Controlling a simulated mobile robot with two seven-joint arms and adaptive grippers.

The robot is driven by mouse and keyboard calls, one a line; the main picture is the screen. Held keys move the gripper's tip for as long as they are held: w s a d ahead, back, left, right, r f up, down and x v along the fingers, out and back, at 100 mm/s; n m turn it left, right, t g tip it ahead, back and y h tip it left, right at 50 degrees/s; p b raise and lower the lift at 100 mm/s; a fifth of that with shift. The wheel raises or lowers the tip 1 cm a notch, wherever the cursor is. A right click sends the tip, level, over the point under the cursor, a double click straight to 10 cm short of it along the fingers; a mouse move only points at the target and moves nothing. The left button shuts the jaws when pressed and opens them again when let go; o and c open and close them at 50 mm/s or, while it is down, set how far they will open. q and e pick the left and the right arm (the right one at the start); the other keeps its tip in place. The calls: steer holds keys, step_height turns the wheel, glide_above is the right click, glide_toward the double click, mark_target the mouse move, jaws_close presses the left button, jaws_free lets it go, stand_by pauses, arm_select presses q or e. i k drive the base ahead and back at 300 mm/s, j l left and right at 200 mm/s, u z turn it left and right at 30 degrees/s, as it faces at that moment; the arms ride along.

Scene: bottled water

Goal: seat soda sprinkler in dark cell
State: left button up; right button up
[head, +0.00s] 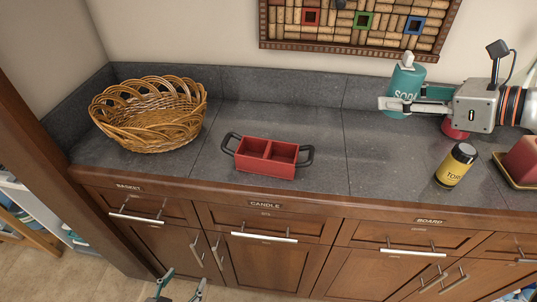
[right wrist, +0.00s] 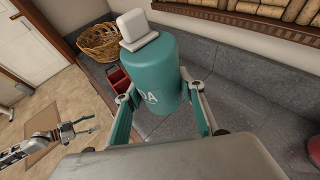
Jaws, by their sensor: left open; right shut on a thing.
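The soda sprinkler (head: 406,85), a teal bottle with a white cap and white lettering, is upright at the back right of the counter. My right gripper (head: 418,104) is shut around its body; in the right wrist view the sprinkler (right wrist: 168,75) sits between the two fingers. Whether its base touches the counter I cannot tell. A red caddy (head: 265,170) with two cells side by side and black end handles stands mid-counter, left of the sprinkler. Both cells look empty; which is darker is unclear. My left gripper (head: 178,287) is open and empty, low before the cabinets.
A wicker basket (head: 148,115) stands at the left. A yellow bottle with a black cap (head: 456,165) stands at the front right, beside a red block (head: 523,160) on a tray. A red thing (head: 454,131) is partly hidden under my right gripper. Counter between caddy and yellow bottle is clear.

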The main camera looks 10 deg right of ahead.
mark_target(282, 166)
steer(key=k+j, duration=0.1)
steer(key=j, duration=1.35)
steer(key=k, duration=0.05)
